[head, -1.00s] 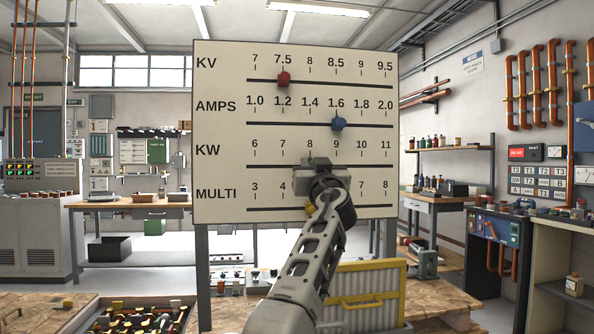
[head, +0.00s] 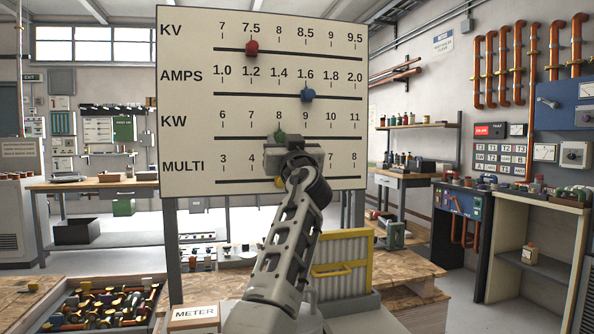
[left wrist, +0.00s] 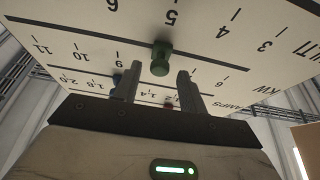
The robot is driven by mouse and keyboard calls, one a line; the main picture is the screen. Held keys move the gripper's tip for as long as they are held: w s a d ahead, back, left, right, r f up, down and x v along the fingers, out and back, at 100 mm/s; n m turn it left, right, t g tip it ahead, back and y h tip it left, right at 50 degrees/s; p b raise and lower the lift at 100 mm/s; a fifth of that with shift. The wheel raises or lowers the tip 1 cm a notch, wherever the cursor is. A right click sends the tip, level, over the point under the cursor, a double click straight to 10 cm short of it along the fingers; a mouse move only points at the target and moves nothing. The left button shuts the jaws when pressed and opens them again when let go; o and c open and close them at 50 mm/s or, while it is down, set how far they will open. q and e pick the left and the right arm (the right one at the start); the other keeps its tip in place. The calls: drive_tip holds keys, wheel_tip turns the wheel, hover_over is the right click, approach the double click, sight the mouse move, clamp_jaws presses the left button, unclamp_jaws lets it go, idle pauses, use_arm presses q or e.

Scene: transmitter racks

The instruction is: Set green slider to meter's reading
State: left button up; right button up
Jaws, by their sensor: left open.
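The green slider (head: 280,136) sits on the KW row of the white board (head: 340,22), about at 8. My left gripper (head: 287,147) is in front of the board, just below it in the head view, and hides part of the KW track. In the left wrist view the green knob (left wrist: 160,62) shows between the two fingertips (left wrist: 159,78) of the open gripper, with gaps on both sides. A METER label (head: 193,313) stands at the lower left of the board. My right gripper is not in view.
The red slider (head: 252,48) is about at 7.5 KV and the blue slider (head: 308,95) about at 1.6 AMPS. The yellow slider (head: 279,182) on MULTI is partly hidden by my arm. A crate of parts (head: 100,312) is at lower left.

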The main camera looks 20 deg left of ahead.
use_arm(q)
drive_tip(key=b+v, duration=0.1)
drive_tip(key=v, duration=1.1)
drive_tip(key=shift+s+d+f+b, duration=0.2)
drive_tip(key=shift+s+b, duration=0.1)
drive_tip(key=shift+b, duration=0.05)
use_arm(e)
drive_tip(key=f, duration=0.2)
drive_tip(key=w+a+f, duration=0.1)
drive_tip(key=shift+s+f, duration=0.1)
